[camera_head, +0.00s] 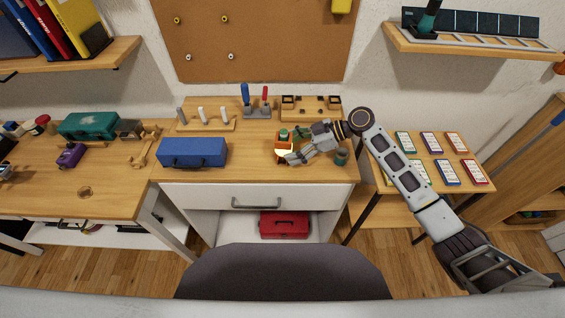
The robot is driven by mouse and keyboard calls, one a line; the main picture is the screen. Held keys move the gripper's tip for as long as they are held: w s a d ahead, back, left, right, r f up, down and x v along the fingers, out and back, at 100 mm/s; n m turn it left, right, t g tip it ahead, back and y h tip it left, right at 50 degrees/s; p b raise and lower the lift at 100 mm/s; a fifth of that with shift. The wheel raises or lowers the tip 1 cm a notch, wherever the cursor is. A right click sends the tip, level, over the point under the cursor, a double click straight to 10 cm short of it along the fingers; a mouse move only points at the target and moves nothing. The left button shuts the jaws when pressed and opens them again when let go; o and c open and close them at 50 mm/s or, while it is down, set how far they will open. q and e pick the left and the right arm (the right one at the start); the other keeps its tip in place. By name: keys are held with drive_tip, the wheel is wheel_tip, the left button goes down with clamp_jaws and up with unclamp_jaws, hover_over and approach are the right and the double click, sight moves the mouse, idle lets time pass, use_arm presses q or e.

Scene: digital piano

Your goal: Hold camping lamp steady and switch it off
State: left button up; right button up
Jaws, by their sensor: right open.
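A small camping lamp (283,143), orange with a green top, stands on the middle desk (235,172). A bright whitish glow shows at its lower part, so it looks lit. My right arm reaches in from the right, and my right gripper (291,156) is open at the lamp's right side. Its fingers overlap the lamp's right edge in the picture; I cannot tell whether they touch it. The lamp's switch is too small to make out. My left gripper is not in view.
A blue case (193,152) lies left of the lamp. A small dark green cylinder (341,156) stands right of my gripper. Screwdrivers in a holder (257,109) and wooden racks stand behind. A grey chair back (280,272) is in front of the desk.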

drive_tip(key=shift+a+f, duration=0.35)
drive_tip(key=shift+a, duration=0.25)
drive_tip(key=shift+a+f+b, duration=0.15)
drive_tip(key=shift+a+b, duration=0.2)
drive_tip(key=shift+b, duration=0.05)
drive_tip(key=c, duration=0.4)
drive_tip(key=shift+c, duration=0.7)
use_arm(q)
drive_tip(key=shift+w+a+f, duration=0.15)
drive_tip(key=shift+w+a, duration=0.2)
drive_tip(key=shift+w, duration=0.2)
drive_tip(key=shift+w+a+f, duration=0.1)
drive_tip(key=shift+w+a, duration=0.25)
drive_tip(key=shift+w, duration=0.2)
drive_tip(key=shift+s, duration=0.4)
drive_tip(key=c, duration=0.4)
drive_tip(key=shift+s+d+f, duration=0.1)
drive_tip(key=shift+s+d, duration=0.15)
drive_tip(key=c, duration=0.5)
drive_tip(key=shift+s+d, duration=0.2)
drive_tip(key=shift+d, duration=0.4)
